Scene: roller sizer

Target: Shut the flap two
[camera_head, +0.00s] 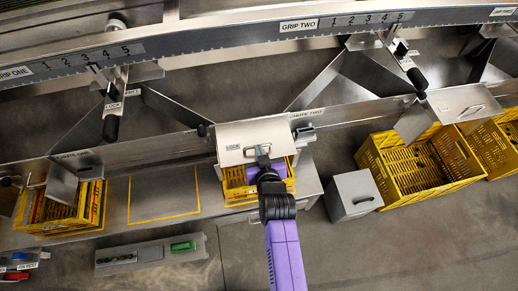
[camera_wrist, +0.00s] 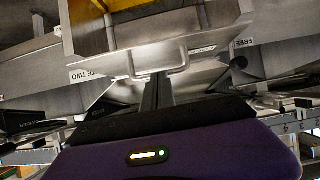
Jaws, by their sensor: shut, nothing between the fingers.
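Flap two (camera_head: 258,131) is a grey metal panel with a bar handle, at chute two in the middle of the head view. It stands out above a yellow crate; how far it is open I cannot tell. In the wrist view its metal (camera_wrist: 195,27) fills the top middle, with the handle (camera_wrist: 184,62) on its near edge. My gripper (camera_head: 263,151) is shut and empty, its fingertips at the handle. In the wrist view the fingers (camera_wrist: 158,84) reach up close to the handle bar; whether they touch it I cannot tell. My wrist hides part of the crate.
The yellow crate (camera_head: 232,190) stands below flap two. A grey lidded box (camera_head: 353,194) stands to its right, then a larger yellow crate (camera_head: 378,163). Another yellow crate (camera_head: 45,211) is at the left. An outlined bench area (camera_head: 160,196) is clear. A graduated rail (camera_head: 235,36) runs above.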

